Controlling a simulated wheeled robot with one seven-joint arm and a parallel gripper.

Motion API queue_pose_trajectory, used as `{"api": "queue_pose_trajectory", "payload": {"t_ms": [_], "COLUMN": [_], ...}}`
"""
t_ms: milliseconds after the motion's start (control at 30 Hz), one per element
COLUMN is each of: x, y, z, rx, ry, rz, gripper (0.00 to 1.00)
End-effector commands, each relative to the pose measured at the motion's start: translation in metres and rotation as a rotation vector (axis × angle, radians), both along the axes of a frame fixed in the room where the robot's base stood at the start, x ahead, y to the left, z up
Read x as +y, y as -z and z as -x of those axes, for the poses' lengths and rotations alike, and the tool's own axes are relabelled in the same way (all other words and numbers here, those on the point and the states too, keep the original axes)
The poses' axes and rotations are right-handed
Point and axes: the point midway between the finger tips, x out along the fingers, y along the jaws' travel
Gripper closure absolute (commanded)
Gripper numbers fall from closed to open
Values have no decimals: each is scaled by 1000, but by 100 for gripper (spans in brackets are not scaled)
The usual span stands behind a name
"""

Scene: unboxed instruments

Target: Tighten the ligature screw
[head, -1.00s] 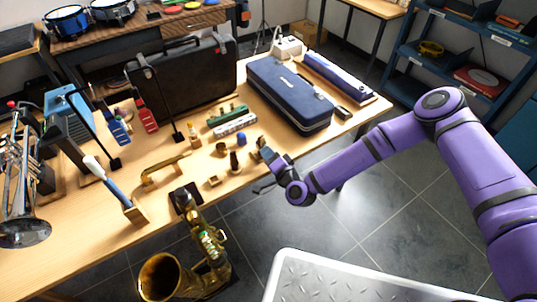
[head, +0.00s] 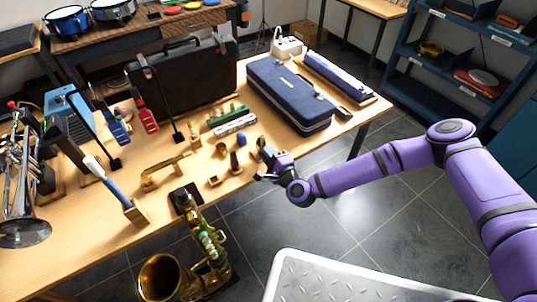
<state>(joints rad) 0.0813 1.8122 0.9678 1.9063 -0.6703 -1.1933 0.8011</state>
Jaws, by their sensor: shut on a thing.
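A small dark upright piece with a brass-coloured base (head: 235,164), which looks like a mouthpiece, stands near the table's front edge. I cannot make out a ligature screw on it at this size. My gripper (head: 262,162) is at the table's front edge, just right of this piece, with a small gap showing between them in the picture. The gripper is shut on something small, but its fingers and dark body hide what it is. A small brass-coloured bit (head: 261,143) shows at the gripper's upper end.
Small brass pieces, a blue cup-like thing (head: 241,139) and harmonicas (head: 234,125) lie close by on the table (head: 180,215). A navy case (head: 288,92) lies behind the gripper. A saxophone (head: 207,243) stands in front of the table.

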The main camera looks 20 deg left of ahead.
Motion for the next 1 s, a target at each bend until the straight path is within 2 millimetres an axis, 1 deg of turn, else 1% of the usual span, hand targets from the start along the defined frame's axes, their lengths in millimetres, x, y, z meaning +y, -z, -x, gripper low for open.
{"api": "queue_pose_trajectory", "payload": {"t_ms": [567, 600, 667, 700, 1000], "x": [0, 0, 0, 0, -2], "y": [1, 1, 1, 1, 0], "z": [0, 0, 0, 0, 1], "rx": [24, 24, 23, 23, 22], "ry": [0, 0, 1, 1, 0], "rz": [-17, -17, -18, -18, -17], "gripper": [100, 73, 59, 56, 56]}}
